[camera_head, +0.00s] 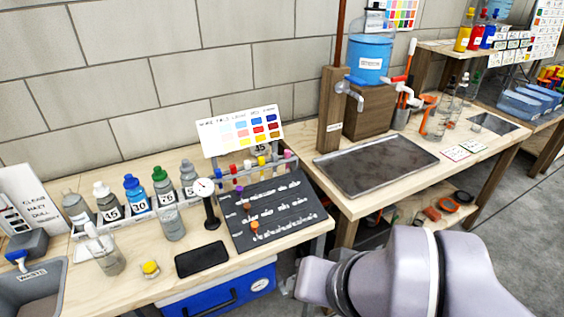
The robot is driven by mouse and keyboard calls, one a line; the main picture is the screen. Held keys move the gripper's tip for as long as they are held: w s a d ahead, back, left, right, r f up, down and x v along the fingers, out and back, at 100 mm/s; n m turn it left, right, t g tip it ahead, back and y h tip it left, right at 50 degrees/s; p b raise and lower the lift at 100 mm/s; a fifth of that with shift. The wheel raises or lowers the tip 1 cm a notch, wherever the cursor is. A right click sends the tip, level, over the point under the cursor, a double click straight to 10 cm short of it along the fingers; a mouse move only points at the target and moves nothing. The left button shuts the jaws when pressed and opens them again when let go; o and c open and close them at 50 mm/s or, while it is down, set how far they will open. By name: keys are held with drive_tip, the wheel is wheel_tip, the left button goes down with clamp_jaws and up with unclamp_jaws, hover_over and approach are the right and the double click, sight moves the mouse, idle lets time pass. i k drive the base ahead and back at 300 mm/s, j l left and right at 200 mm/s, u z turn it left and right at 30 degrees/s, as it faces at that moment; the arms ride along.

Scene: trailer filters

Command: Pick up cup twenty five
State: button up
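No cup with a readable 25 shows in the head view. Several bottles with coloured caps stand in a white rack on the left table. One, with a white cap (107,202), has a label that looks like 15. A blue-capped bottle (136,194) reads 30. A green-capped bottle (164,188) has a label that may read 75. A grey, translucent container (172,226) stands in front of the rack, with no readable number. A clear cup (108,258) with something standing in it is at the left. My arm fills the bottom right; my gripper does not show.
A dark sloped board (280,228) and a black flat pad (201,259) lie on the left table. A grey bin (52,290) stands at the far left. A blue cooler (225,293) is below. The right table holds a metal tray (375,163) and a blue water tank (370,55).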

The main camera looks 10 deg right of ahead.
sight(147, 263)
drive_tip(key=u, duration=1.25)
drive_tip(key=i+l+z, duration=0.3)
drive_tip(key=i+z, duration=0.3)
drive_tip(key=i, duration=0.1)
